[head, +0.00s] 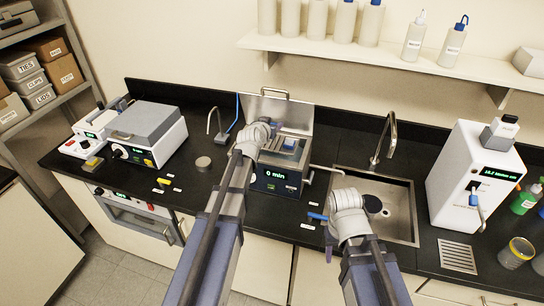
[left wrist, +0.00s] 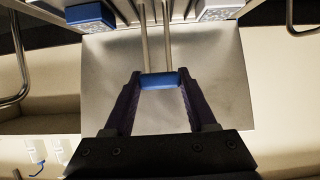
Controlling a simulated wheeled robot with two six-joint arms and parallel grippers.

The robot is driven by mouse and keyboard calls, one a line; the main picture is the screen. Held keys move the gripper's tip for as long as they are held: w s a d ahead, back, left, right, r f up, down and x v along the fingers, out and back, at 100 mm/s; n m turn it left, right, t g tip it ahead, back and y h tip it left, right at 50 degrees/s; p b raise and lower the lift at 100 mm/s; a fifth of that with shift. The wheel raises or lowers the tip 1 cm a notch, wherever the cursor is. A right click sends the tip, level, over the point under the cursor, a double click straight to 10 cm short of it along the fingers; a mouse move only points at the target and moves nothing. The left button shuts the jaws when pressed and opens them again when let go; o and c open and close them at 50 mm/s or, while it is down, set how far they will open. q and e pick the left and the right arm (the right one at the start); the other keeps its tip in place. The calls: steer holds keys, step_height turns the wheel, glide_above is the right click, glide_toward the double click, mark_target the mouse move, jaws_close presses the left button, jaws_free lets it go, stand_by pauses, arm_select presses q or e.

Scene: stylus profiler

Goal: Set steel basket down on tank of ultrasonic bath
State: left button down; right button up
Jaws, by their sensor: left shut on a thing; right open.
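The ultrasonic bath (head: 275,181) stands on the black counter in the middle of the head view. Its lid (head: 285,109) is open at the back and its display reads "0 min". The steel basket (head: 283,158) shows at the tank opening, partly behind my arm; I cannot tell whether it rests on the tank. My left gripper (left wrist: 160,85) is shut on the blue grip (left wrist: 160,79) of the basket's handle, with two steel rods (left wrist: 155,35) leading from it. My right gripper (head: 335,218) is open beside the bath, near the sink; its fingers are mostly hidden.
A sink (head: 400,207) with a tap (head: 386,135) lies right of the bath. A white instrument (head: 470,180) stands further right. A grey-lidded box device (head: 148,140) is at the left. A shelf (head: 390,62) with bottles hangs above.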

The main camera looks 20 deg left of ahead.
mark_target(270, 147)
arm_select(q)
steer(key=shift+f+b, duration=4.95)
steer(key=shift+f, duration=0.15)
steer(key=shift+r, duration=0.15)
steer(key=shift+c, duration=1)
jaws_free()
steer(key=shift+s+r+p, duration=0.1)
steer(key=shift+p, duration=0.2)
steer(key=p+v, duration=0.4)
steer(key=v, duration=0.7)
steer(key=shift+s, duration=0.35)
steer(key=shift+r, duration=0.15)
